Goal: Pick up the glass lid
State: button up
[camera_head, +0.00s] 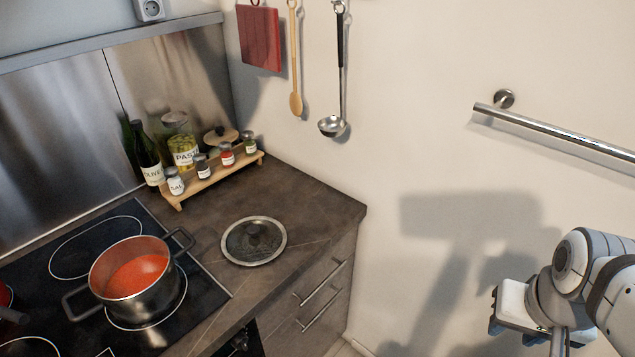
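The glass lid (254,241) lies flat on the dark countertop, right of the stove. My gripper (520,318) is at the lower right, in front of the white wall and well away from the lid. Its fingers are largely hidden or cut off by the frame, so I cannot see whether it is open or holds anything.
A pot of red soup (135,277) stands on the black cooktop (205,292) left of the lid. A wooden rack (212,178) with several spice jars stands behind it. Utensils hang on the wall; a metal rail (560,132) is at the right. The counter around the lid is clear.

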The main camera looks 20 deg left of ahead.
aim_at(253, 241)
jog(key=u, duration=0.05)
jog(key=i, duration=0.45)
jog(key=u, duration=2)
jog(key=i, duration=0.5)
jog(key=z, duration=0.05)
